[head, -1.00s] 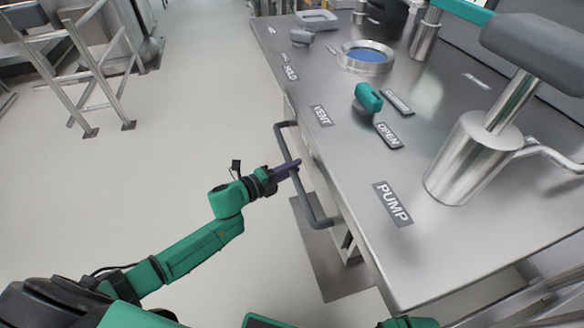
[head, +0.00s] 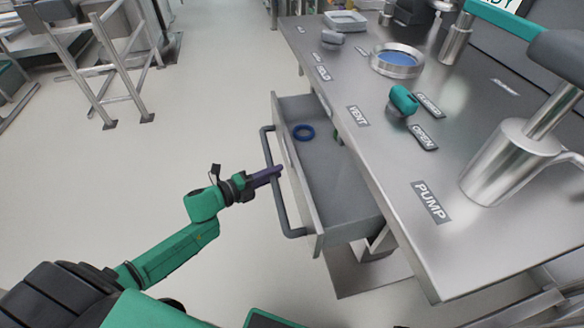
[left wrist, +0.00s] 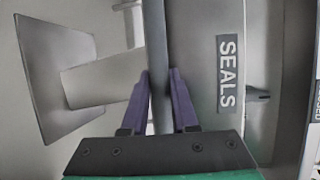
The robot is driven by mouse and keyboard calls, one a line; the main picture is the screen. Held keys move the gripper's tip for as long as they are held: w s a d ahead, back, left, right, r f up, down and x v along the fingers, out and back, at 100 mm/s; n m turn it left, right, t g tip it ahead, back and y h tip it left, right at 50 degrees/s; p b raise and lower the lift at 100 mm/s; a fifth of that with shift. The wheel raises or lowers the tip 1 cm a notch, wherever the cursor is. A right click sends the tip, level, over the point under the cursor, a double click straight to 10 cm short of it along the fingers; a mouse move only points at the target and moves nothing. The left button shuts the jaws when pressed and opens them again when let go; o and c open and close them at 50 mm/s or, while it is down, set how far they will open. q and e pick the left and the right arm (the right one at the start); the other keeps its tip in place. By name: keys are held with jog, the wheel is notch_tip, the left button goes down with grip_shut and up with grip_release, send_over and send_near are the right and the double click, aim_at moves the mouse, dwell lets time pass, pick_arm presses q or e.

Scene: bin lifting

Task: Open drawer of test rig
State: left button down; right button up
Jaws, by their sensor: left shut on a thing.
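The drawer (head: 345,212) of the steel test rig (head: 400,180) stands well open on the rig's left side. Its long grey bar handle (head: 276,190) runs along the drawer front. My left gripper (head: 274,172) is shut on the handle. In the left wrist view the purple fingers (left wrist: 160,100) sit on both sides of the grey bar (left wrist: 155,45), beside a "SEALS" label (left wrist: 227,73) on the drawer front. My right gripper is not in view.
The rig top carries a teal-handled valve (head: 403,100), a round dish with blue inside (head: 398,60) and a pump cylinder (head: 505,165). A metal stair frame (head: 110,75) stands at the upper left. The floor left of the drawer is clear.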

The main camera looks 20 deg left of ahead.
pick_arm(q)
jog(key=s+a+p, duration=0.1)
jog(key=s+a, duration=0.4)
jog(key=a, duration=0.3)
jog(key=shift+s+a, duration=0.2)
jog(key=shift+a, duration=0.1)
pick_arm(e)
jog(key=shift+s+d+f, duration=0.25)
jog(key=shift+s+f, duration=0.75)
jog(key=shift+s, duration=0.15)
pick_arm(q)
jog(key=c, duration=0.7)
grip_release()
jog(key=p+v, duration=0.2)
jog(key=v, duration=1.2)
jog(key=shift+s+a+r+p, duration=0.15)
jog(key=shift+s+p, duration=0.1)
jog(key=shift+p, duration=0.1)
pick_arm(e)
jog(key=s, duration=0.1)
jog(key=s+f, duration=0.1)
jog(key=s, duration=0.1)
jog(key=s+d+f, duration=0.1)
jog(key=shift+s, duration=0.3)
